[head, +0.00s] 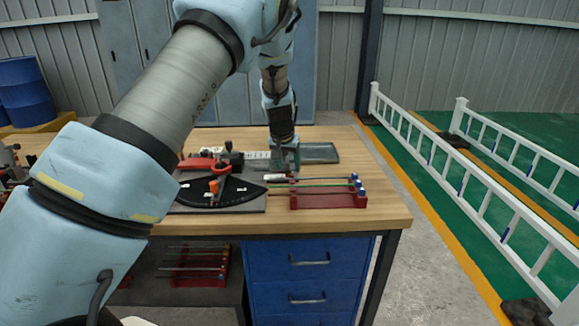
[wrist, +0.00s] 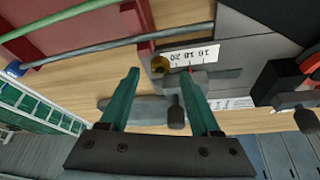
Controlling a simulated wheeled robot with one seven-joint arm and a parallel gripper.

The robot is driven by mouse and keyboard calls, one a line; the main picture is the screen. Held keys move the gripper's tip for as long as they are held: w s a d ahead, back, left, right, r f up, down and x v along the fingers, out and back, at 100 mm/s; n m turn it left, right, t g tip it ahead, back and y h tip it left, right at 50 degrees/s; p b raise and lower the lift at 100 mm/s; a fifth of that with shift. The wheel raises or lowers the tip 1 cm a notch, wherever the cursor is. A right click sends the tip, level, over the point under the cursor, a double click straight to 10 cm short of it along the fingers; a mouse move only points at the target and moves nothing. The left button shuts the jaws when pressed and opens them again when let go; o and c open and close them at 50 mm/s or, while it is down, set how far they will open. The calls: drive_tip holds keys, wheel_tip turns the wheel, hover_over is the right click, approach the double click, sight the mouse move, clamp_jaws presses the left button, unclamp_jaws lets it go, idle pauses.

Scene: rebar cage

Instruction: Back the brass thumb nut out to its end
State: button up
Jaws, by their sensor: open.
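The brass thumb nut (wrist: 160,64) shows in the wrist view as a small golden round piece at the left end of a white numbered scale (wrist: 192,56). A thin red mark stands at the scale's lower edge. My gripper (wrist: 160,72) is open and empty, with its green fingertips pointing toward the nut, one on each side in the picture. I cannot tell whether either finger touches it. A grey metal block with a dark knob (wrist: 176,112) lies between the fingers. In the head view my gripper (head: 286,160) is low over the bench; the nut cannot be made out there.
A red rack (head: 330,199) holds several coloured rods close to the right. A black angle plate with a red arm (head: 220,190) stands to the left. A grey tray (head: 320,152) lies behind. The wooden bench top (head: 385,205) is clear at the right.

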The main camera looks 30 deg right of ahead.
drive_tip(key=shift+x, duration=1.3)
clamp_jaws()
